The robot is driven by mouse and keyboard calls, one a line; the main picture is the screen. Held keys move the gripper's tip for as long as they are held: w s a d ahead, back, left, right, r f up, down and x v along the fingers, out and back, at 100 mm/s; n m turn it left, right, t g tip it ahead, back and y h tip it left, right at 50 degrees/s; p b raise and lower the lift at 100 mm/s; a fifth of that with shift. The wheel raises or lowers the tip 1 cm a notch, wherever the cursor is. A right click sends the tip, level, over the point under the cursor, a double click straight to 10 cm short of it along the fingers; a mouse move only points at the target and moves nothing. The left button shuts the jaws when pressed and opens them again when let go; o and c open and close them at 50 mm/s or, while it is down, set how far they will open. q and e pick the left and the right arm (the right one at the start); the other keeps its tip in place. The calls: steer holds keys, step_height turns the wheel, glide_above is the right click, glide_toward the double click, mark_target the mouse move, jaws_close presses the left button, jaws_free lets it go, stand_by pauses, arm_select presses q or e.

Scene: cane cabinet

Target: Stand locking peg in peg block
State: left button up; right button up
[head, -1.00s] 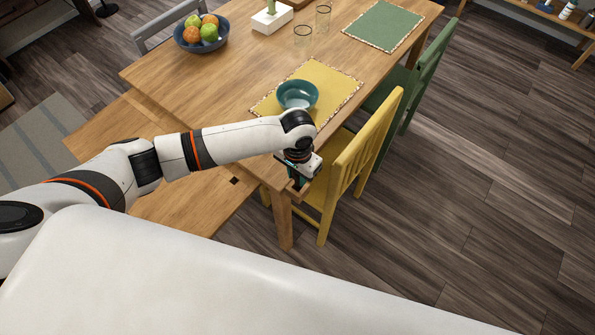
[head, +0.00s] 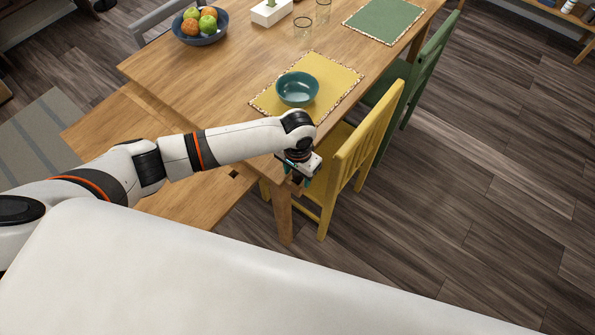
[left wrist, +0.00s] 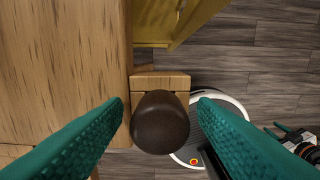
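My left gripper (head: 298,181) is at the near right corner of the table, pointing down. In the left wrist view its two teal fingers (left wrist: 160,103) are open, one on each side of a dark brown, round-ended peg (left wrist: 160,124). Gaps show between the fingertips and the peg. Behind the peg is a light wooden peg block (left wrist: 160,82) beside the table edge. The peg's lower part and any hole under it are hidden.
The wooden table (head: 215,85) holds a yellow placemat (head: 340,72) with a teal bowl (head: 297,90), and a fruit bowl (head: 200,38). A yellow chair (head: 362,142) stands close right of the gripper. A bench (head: 185,203) lies left. The floor to the right is open.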

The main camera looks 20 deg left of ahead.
arm_select(q)
step_height(320, 180, up, 12)
stand_by(0.6)
stand_by(0.8)
